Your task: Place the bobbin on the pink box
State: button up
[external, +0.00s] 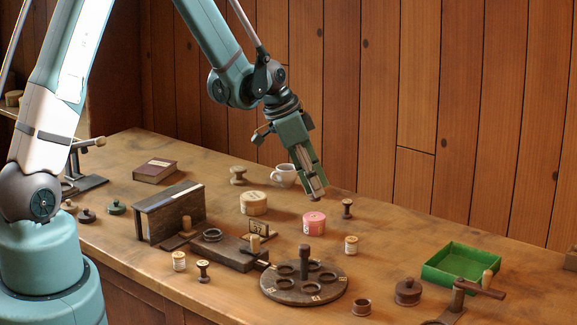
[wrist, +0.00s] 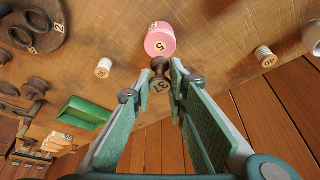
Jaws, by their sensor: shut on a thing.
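My gripper (external: 315,193) is shut on a dark wooden bobbin and holds it in the air, just above and behind the pink box in the external view. In the wrist view, the bobbin (wrist: 160,84) sits between the two fingers, with a label reading 31 on its near face. The pink box (external: 314,223) is a short round box standing on the table. It also shows in the wrist view (wrist: 160,41), just beyond the held bobbin, with a label reading 5. Its top is bare in both views.
A dark spool (external: 347,208) and a pale thread spool (external: 351,245) stand right of the pink box. A round tan box (external: 253,204) and a white mug (external: 284,176) are to its left and behind. A dark round rack (external: 330,295) stands in front, and a green tray (external: 431,268) lies right.

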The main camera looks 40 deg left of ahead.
aim_at(314, 198)
jog(key=shift+f, duration=0.15)
jog(key=shift+f, duration=2)
jog(key=shift+f, duration=0.1)
jog(key=o, duration=0.7)
jog(key=shift+c, duration=0.2)
jog(key=shift+r, duration=0.25)
jog(key=v, duration=1.1)
jog(key=shift+s+r, duration=0.15)
jog(key=shift+r, duration=0.2)
jog(key=shift+a, duration=0.1)
